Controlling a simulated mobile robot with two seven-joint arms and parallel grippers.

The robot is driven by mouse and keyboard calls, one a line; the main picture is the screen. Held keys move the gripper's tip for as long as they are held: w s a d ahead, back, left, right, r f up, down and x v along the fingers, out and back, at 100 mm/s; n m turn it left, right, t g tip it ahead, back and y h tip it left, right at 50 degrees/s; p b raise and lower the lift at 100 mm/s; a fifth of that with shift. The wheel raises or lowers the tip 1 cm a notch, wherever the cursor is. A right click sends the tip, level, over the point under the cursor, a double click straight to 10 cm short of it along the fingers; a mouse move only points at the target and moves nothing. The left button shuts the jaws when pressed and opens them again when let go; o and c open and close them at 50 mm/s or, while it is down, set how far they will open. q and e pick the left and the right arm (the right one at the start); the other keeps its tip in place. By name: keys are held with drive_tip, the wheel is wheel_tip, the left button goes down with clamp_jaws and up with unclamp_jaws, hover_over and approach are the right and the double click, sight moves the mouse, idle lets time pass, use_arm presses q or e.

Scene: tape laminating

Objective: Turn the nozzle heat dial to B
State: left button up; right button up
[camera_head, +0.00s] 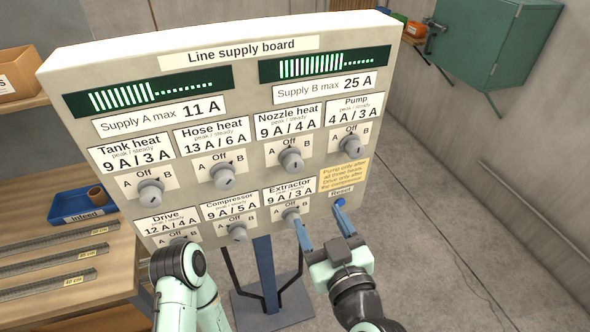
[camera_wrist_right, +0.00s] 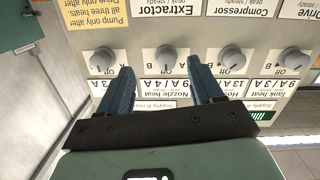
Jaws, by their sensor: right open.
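The nozzle heat dial (camera_head: 291,158) is a grey round knob on the line supply board, with Off above it and A and B at its sides. Its pointer is too small to read. The label above it says 9 A / 4 A. My right gripper (camera_head: 322,227) is open and empty, in front of the lower right of the board. In the right wrist view, upside down, the nozzle heat dial (camera_wrist_right: 167,57) appears between the fingers of the right gripper (camera_wrist_right: 160,72), beyond their tips. They look apart from it. My left arm reaches in at the bottom, but its gripper is not visible.
The hose heat dial (camera_head: 223,176) and pump dial (camera_head: 351,143) flank the nozzle heat dial. The extractor dial (camera_head: 291,216) sits below it, beside a blue reset button (camera_head: 340,203). A workbench (camera_head: 110,262) stands left. Floor right of the board is clear.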

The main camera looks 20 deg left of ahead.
sight(296, 169)
drive_tip(key=shift+y, duration=0.3)
drive_tip(key=w+a+r, duration=0.1)
drive_tip(key=w+a, duration=0.1)
drive_tip(key=w, duration=0.1)
drive_tip(key=w+a+r, duration=0.1)
drive_tip(key=w+a, duration=0.2)
drive_tip(key=w+a+r, duration=0.1)
drive_tip(key=w+a, duration=0.1)
drive_tip(key=w, duration=0.2)
drive_tip(key=shift+a, duration=0.2)
drive_tip(key=c, duration=0.9)
